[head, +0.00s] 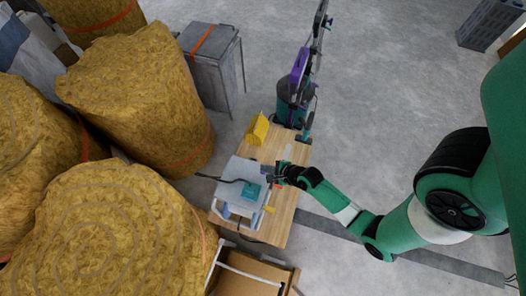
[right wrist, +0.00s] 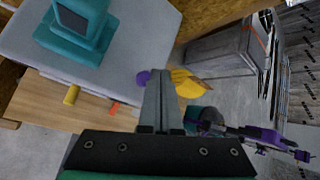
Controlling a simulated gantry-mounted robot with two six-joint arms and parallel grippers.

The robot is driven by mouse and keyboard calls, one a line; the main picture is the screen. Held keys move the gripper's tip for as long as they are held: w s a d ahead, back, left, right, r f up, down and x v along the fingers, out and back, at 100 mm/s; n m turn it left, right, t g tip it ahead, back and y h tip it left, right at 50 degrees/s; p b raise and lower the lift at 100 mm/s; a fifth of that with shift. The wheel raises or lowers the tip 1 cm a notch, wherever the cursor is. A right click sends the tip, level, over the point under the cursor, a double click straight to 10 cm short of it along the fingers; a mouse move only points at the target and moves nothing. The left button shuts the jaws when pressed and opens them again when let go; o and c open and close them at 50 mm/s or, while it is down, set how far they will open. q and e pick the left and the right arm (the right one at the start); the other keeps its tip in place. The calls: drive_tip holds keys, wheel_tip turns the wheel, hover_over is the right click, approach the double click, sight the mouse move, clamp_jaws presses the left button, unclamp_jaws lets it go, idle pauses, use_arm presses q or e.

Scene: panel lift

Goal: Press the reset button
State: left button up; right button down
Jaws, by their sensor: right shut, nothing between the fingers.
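A grey box (head: 236,174) with a teal device (head: 252,190) on top stands on a wooden table (head: 281,222). In the right wrist view the box (right wrist: 120,45) fills the upper left, with the teal device (right wrist: 78,28) on it. A yellow cylinder (right wrist: 71,95), a small red part (right wrist: 113,108) and a round purple knob (right wrist: 143,77) show along its near side. I cannot tell which is the reset button. My right gripper (head: 277,175) is shut and empty at the box's right side; its fingers (right wrist: 160,78) partly cover the view beside the purple knob. My left gripper is not in view.
A yellow object (head: 257,129) sits at the table's far end. Beyond it stands a dark teal and purple machine (head: 291,92). Large yellow bales (head: 135,95) crowd the left, near a grey bin (head: 212,60). An open cardboard box (head: 250,272) is in front. The floor at right is mostly clear.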

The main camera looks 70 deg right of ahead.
drive_tip(key=shift+f, duration=0.4)
drive_tip(key=shift+f+b, duration=0.5)
drive_tip(key=shift+f, duration=0.05)
idle(0.6)
idle(0.4)
drive_tip(key=shift+r+p, duration=1)
drive_tip(key=shift+p, duration=0.15)
wheel_tip(320, 180, up, 5)
drive_tip(key=p, duration=0.5)
idle(0.3)
